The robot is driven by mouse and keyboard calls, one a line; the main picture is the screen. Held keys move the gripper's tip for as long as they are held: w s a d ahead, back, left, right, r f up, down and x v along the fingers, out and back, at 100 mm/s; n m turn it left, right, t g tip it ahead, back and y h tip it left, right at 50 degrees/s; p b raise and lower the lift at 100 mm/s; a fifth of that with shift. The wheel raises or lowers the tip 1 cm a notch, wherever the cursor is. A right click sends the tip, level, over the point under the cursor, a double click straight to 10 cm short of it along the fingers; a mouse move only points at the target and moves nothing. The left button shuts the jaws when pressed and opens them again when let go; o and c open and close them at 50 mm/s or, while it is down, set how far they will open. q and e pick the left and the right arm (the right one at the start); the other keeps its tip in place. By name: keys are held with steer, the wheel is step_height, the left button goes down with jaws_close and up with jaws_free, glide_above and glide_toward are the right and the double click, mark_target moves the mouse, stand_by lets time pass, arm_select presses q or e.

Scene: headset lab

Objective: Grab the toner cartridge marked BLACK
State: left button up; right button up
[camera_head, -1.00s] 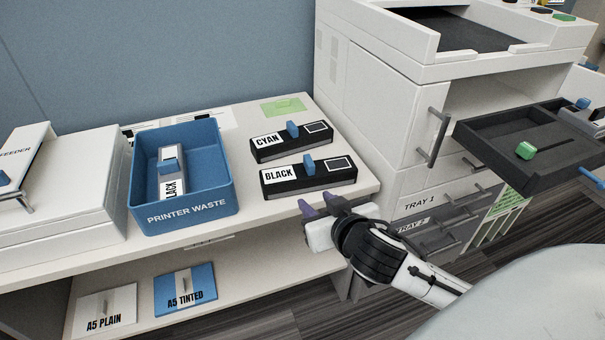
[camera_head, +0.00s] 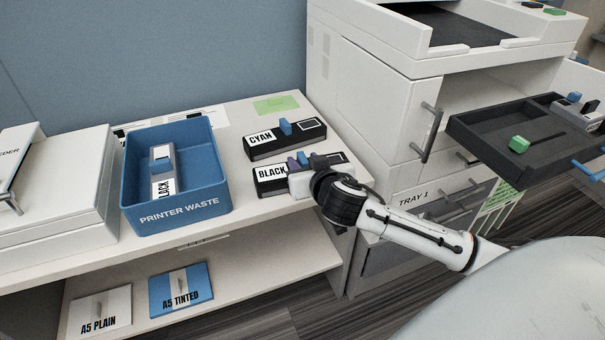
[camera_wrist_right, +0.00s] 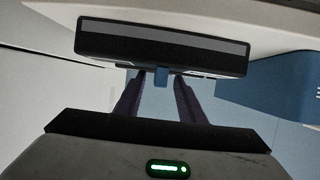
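A black cartridge labelled BLACK (camera_head: 271,173) lies on the table, in front of the one marked CYAN (camera_head: 260,138). My right gripper (camera_head: 304,162) is at its blue tab and hides part of its top. In the right wrist view, the black cartridge (camera_wrist_right: 160,48) is just ahead. Its blue tab (camera_wrist_right: 161,77) stands between the two dark fingertips of the right gripper (camera_wrist_right: 158,80), with a gap on either side. The gripper is open. A grey cartridge (camera_head: 162,163), its label reading "LACK" as far as visible, lies in the blue bin. My left gripper is out of view.
The blue PRINTER WASTE bin (camera_head: 208,160) stands left of the cartridges. Paper packs A5 PLAIN (camera_head: 100,310) and A5 TINTED (camera_head: 180,290) lie on the shelf below.

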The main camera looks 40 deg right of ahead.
jaws_close()
stand_by(1.4)
steer(key=shift+r, duration=0.15)
